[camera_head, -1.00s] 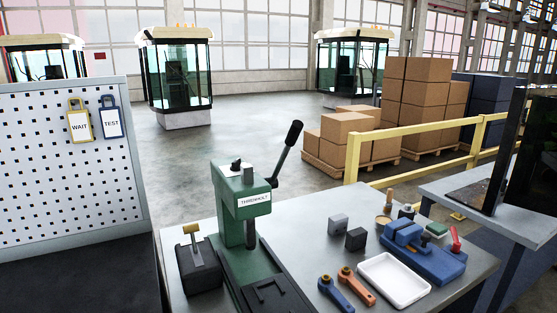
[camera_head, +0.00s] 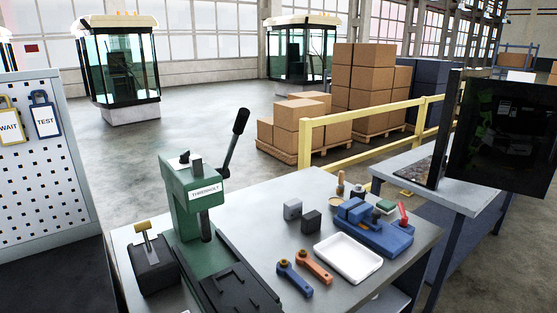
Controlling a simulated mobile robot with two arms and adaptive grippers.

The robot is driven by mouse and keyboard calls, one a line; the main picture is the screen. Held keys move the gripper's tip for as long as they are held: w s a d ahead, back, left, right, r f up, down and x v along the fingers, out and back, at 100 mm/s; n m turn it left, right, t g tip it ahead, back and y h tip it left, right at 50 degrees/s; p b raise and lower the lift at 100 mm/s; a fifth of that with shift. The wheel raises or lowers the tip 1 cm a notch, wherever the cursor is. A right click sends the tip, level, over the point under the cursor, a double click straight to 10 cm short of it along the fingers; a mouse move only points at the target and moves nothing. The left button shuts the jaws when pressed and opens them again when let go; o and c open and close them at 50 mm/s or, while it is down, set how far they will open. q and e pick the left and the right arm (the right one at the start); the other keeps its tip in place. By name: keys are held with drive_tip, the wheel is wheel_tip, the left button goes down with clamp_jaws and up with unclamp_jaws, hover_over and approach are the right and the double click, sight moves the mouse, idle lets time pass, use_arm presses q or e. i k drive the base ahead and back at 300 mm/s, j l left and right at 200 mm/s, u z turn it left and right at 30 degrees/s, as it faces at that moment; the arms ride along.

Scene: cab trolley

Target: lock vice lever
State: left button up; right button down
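A blue vice (camera_head: 372,229) sits on the right part of the grey workbench (camera_head: 262,203). A small red lever (camera_head: 403,213) stands up at the vice's right end, tilted slightly. Neither of my grippers is in view.
A green press (camera_head: 189,203) with a black-handled lever (camera_head: 235,139) stands on the bench's left. A white tray (camera_head: 348,258), blue and orange handled tools (camera_head: 314,267) and two small blocks (camera_head: 311,222) lie around the vice. A dark screen (camera_head: 505,135) stands at right.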

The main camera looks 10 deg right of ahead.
sight(404, 221)
drive_tip(key=i+l, duration=0.1)
drive_tip(key=l, duration=0.3)
drive_tip(key=i+l+u, duration=0.1)
drive_tip(key=l, duration=0.3)
drive_tip(key=i+l, duration=0.1)
drive_tip(key=l, duration=0.3)
